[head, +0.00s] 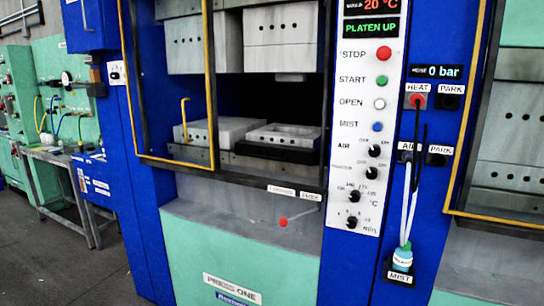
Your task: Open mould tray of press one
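Press one (255,270) is a blue and green machine, marked PRESS ONE low on its front. In its opening, two pale mould blocks sit low down: one with a row of holes (215,131) at left, and one with a shallow recess on top (285,136) at right. The right one rests on a black tray-like slab (275,152). A wide dark gap separates them from the upper blocks (283,37). A red-knobbed lever (283,222) is below the opening, under a label reading FREE (310,197) and another too small to read surely. Neither gripper is in view.
A yellow-edged guard (209,90) with a yellow handle (185,118) covers the opening's left part. The control panel (362,120) reads PLATEN UP and 20 °C. A mist bottle (402,259) stands right of it. A second press is at far right; a bench (65,155) is at left.

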